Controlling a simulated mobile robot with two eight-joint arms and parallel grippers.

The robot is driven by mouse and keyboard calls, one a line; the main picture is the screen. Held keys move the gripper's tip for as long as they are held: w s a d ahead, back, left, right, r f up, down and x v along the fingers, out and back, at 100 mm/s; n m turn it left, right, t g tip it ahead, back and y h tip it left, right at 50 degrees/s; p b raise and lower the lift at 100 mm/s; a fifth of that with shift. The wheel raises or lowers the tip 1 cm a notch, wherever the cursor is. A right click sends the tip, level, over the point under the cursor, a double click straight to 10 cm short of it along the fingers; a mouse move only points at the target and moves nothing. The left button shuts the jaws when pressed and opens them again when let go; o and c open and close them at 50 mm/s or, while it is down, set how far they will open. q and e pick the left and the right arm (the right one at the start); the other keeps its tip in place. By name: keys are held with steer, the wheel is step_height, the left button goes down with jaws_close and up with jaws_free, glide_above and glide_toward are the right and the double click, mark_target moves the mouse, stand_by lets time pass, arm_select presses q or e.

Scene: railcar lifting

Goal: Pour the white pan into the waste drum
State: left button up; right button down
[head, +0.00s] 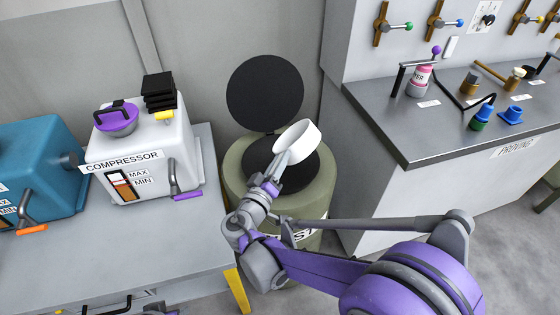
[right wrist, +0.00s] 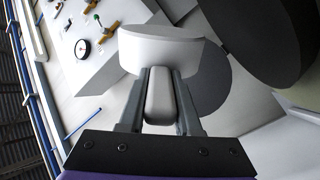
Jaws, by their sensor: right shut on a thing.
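The white pan (head: 297,140) is in the air over the waste drum (head: 237,187), visibly tilted. My right gripper (head: 279,163) is shut on its handle. The right wrist view shows the handle (right wrist: 159,96) between the two fingers and the pan's white body (right wrist: 160,50) beyond them. The pan's contents cannot be made out. The drum is olive green, with its round black lid (head: 265,92) standing up behind. Its dark top is partly hidden by the pan and gripper, and its label is partly covered by my right arm. My left gripper is not in view.
Left of the drum, a grey table (head: 110,250) bears a white compressor (head: 150,150) and a teal machine (head: 40,160). On the right, a grey-topped counter (head: 440,135) holds a pink bottle (head: 419,80) and several small fittings. The counter stands close to the drum.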

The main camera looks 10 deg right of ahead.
step_height(320, 180, up, 2)
steer(key=m+p, duration=0.2)
steer(key=m, duration=0.1)
steer(key=shift+r+m, duration=0.15)
steer(key=shift+m, duration=0.25)
steer(key=r+m+p, duration=0.1)
steer(key=m, duration=0.2)
steer(key=shift+r+p, duration=0.1)
steer(key=shift+p, duration=0.25)
steer(key=shift+r+m, duration=0.25)
steer(key=shift+m, duration=0.35)
steer(key=shift+m+p, duration=0.3)
steer(key=shift+m, duration=0.1)
